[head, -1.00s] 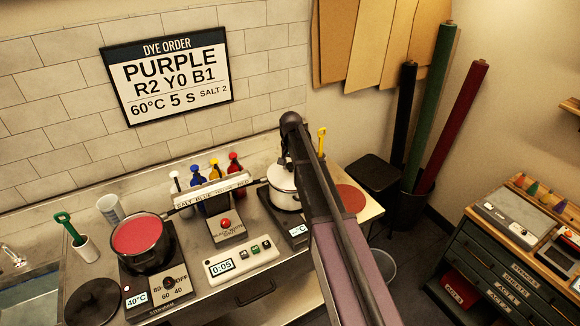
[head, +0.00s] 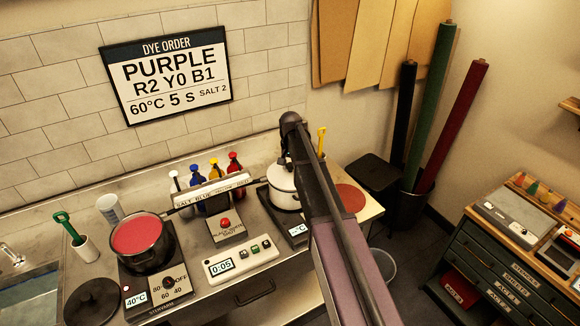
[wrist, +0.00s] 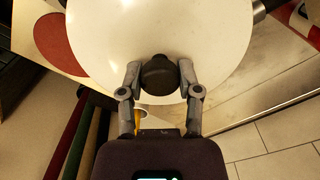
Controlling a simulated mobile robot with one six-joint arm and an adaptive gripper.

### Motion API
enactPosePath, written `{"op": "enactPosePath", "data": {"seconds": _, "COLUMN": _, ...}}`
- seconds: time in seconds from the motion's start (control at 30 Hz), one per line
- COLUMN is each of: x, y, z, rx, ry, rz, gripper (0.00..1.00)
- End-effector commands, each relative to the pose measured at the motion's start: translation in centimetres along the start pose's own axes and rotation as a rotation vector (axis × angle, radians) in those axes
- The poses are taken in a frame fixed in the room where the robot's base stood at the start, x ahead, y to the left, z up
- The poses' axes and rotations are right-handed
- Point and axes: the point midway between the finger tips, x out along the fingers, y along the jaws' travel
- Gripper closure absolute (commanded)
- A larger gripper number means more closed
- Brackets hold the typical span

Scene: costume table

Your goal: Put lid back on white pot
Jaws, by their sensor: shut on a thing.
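The white pot (head: 284,199) stands on the right-hand hot plate at the back right of the counter, partly hidden by my arm. The white lid (wrist: 205,45) fills the top middle of the wrist view, and its black knob (wrist: 159,76) is between my fingers. My gripper (wrist: 160,70) is shut on this knob. The lid is over the pot, with dark side handles showing past its edge. I cannot tell whether it rests fully on the rim. My fingers are mostly hidden behind my arm in the head view.
A dark pot of red liquid (head: 138,236) stands on the left hot plate, with a black lid (head: 92,302) in front. A timer (head: 243,261) and several dye bottles (head: 215,177) are left of the white pot. A red round mat (head: 349,197) lies to its right.

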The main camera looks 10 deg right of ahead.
Motion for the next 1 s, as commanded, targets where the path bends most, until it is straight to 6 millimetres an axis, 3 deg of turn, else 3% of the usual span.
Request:
{"op": "enactPosePath", "data": {"seconds": 0.9, "x": 0.06, "y": -0.06, "z": 0.03, "rx": -0.001, "ry": 0.000, "rz": 0.000, "gripper": 1.00}}
{"op": "enactPosePath", "data": {"seconds": 0.93, "x": 0.06, "y": -0.06, "z": 0.03, "rx": -0.001, "ry": 0.000, "rz": 0.000, "gripper": 0.49}}
{"op": "enactPosePath", "data": {"seconds": 1.0, "x": 0.06, "y": -0.06, "z": 0.03, "rx": -0.001, "ry": 0.000, "rz": 0.000, "gripper": 0.29}}
